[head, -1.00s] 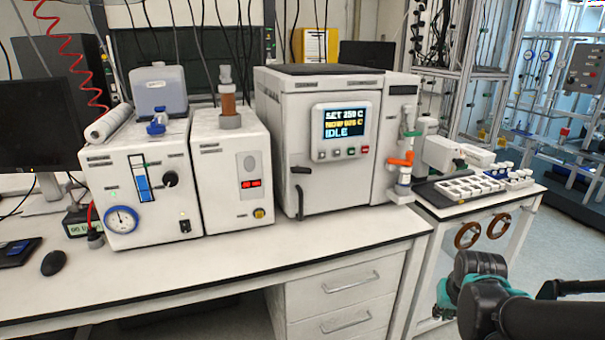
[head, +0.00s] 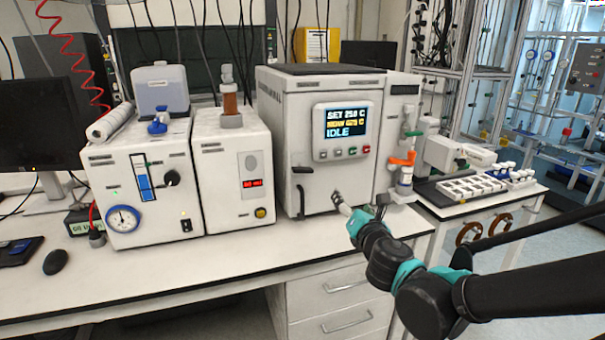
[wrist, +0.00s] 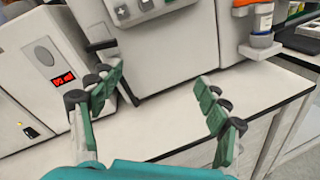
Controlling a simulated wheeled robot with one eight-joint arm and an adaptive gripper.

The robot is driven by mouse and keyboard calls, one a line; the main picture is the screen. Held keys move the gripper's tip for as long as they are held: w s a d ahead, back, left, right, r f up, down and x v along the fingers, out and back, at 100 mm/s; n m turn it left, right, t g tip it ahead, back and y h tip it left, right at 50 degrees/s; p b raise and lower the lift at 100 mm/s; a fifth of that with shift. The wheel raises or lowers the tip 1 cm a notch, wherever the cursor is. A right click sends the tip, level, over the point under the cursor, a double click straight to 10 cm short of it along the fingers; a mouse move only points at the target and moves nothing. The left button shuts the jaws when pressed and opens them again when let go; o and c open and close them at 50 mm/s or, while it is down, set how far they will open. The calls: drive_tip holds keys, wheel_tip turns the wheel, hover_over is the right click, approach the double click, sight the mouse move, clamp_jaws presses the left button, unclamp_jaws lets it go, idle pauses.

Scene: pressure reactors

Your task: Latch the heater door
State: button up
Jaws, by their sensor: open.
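The heater (head: 330,90) is a large white box with a lit screen (head: 340,121) reading SET, NOW and IDLE. Its front door (head: 340,178) looks flush with the body; I cannot tell a small gap. A short black lever (head: 302,170) sticks out sideways at the door's left edge, with a thin black vertical handle (head: 300,203) below it. In the wrist view the lever (wrist: 101,45) and handle (wrist: 128,88) are left of centre, the handle partly behind the left finger. My gripper (head: 360,203) is open and empty, in front of the door's lower right, right of the handle.
Two white instruments (head: 232,170) stand close left of the heater. A column with orange and green fittings (head: 404,160) stands at its right front. A tray of vials (head: 470,187) lies farther right. The bench front (head: 220,255) is clear.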

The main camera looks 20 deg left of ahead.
sight(302, 172)
drive_tip(key=s+a+r+n+y, duration=0.2)
drive_tip(key=s+a+n+y, duration=0.2)
drive_tip(key=a+n, duration=0.25)
drive_tip(key=shift+g, duration=0.4)
drive_tip(key=x, duration=1.7)
drive_tip(key=shift+w+a+f, duration=0.15)
drive_tip(key=shift+w+a, duration=0.05)
drive_tip(key=shift+w, duration=0.05)
drive_tip(key=c, duration=1.2)
drive_tip(key=shift+o, duration=0.2)
